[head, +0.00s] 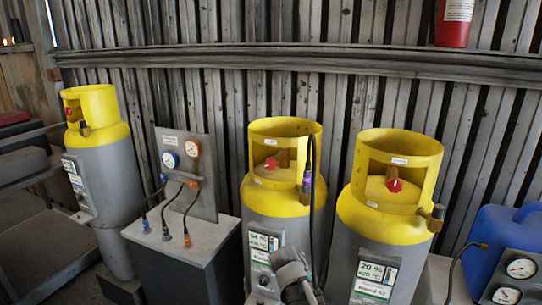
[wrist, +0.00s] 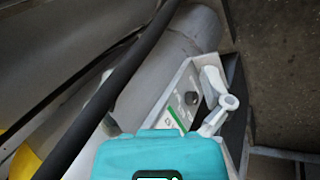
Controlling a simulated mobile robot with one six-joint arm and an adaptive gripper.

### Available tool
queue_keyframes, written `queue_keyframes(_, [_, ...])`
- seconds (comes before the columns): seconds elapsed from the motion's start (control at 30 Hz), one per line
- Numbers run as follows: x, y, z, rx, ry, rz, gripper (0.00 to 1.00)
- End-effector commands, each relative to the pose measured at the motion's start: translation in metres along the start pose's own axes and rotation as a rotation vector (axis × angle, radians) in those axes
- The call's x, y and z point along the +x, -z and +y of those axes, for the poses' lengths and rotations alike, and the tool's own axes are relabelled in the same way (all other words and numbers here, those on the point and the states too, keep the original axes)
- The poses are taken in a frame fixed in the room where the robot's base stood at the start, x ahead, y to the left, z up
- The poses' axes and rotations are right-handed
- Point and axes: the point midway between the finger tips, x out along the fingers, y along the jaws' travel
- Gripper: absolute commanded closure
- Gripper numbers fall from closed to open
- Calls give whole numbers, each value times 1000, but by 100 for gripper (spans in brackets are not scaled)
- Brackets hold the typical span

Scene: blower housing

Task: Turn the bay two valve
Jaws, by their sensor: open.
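Red valve knobs show inside the yellow collars of the grey-bodied cylinders: one on the middle cylinder (head: 271,163), one on the right cylinder (head: 394,185) and one on the left cylinder (head: 69,111). I cannot read which is bay two. My gripper (head: 291,272), grey, is at the bottom centre in front of the middle cylinder, well below its knob. It is open and holds nothing that I can see. In the wrist view, a teal casing (wrist: 160,157) fills the bottom, with pale grey parts (wrist: 215,118) beside a grey cylinder body. No red knob shows there.
A gauge panel (head: 205,205) with hoses stands on a grey cabinet (head: 150,232) left of the middle cylinder. A black hose (head: 310,150) runs down that cylinder's right side. A blue container (head: 500,235) and a gauge box (head: 515,275) stand at right. The plank wall closes the back.

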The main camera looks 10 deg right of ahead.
Motion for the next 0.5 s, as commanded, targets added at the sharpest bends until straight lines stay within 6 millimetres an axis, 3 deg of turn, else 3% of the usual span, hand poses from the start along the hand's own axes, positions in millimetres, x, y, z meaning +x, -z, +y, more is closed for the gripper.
queue_keyframes(0.03, [-18, 11, 14, -76, -65, 10, 1])
queue_keyframes(0.2, [-59, 42, 48, -348, -296, 21, 1])
queue_keyframes(0.5, [-154, 107, 90, -836, -711, -41, 1])
